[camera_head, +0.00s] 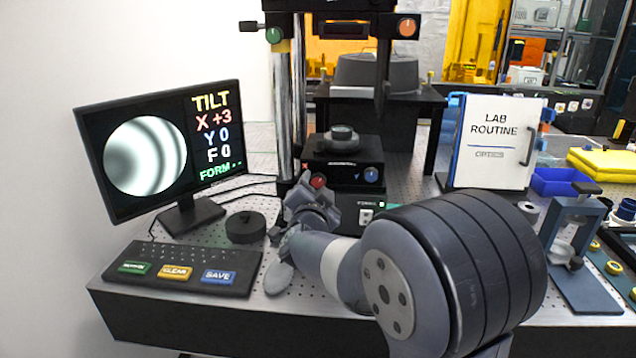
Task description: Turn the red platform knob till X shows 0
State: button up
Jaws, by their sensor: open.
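The red platform knob (318,181) is on the front left of the black platform (345,164), under the instrument column. My gripper (312,197) is just below and in front of the red knob, with its jaws open. Whether a jaw touches the knob cannot be told at this size. The blue knob (371,174), marked Y, is to the right on the same platform. The monitor (160,150) at left shows fringes and reads TILT, X +3, Y 0, F 0, with FORM showing dashes. A round piece (341,138) sits on top of the platform.
A black keypad (180,268) with green, yellow and blue keys lies at the front left. A dark round puck (246,227) is beside it. A LAB ROUTINE binder (494,142) stands at right. A small press-like stand (580,250) is further right.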

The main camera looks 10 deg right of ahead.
aim_at(319, 180)
jog(key=shift+x, duration=1.25)
jog(key=shift+c, duration=0.3)
jog(key=c, duration=0.9)
